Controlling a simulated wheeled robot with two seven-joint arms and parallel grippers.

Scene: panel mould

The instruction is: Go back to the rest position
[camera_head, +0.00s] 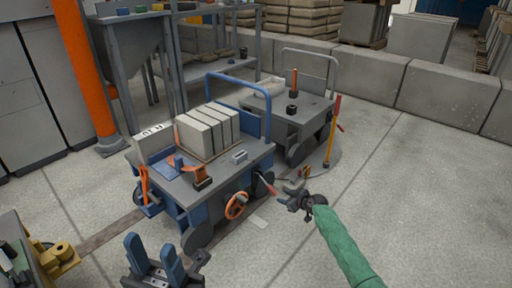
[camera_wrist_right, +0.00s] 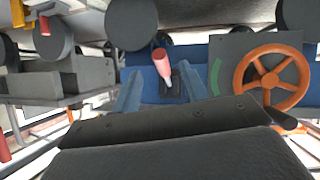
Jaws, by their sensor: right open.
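My right gripper (camera_head: 287,196), at the end of the green-sleeved arm, is beside the right side of the blue cart (camera_head: 225,163). In the right wrist view its two blue fingers (camera_wrist_right: 160,85) are apart. A red-handled lever (camera_wrist_right: 161,60) shows between them; I cannot tell whether they touch it. The lever (camera_head: 267,184) also shows in the head view, just left of that gripper. My left gripper (camera_head: 153,250) is at the bottom of the head view, its blue fingers apart with nothing between them.
An orange handwheel (camera_head: 236,206) is on the cart's front, near the lever. Grey blocks (camera_head: 208,130) stand on the cart. A second cart (camera_head: 290,118) and a yellow post (camera_head: 330,145) stand behind. The floor at right is clear.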

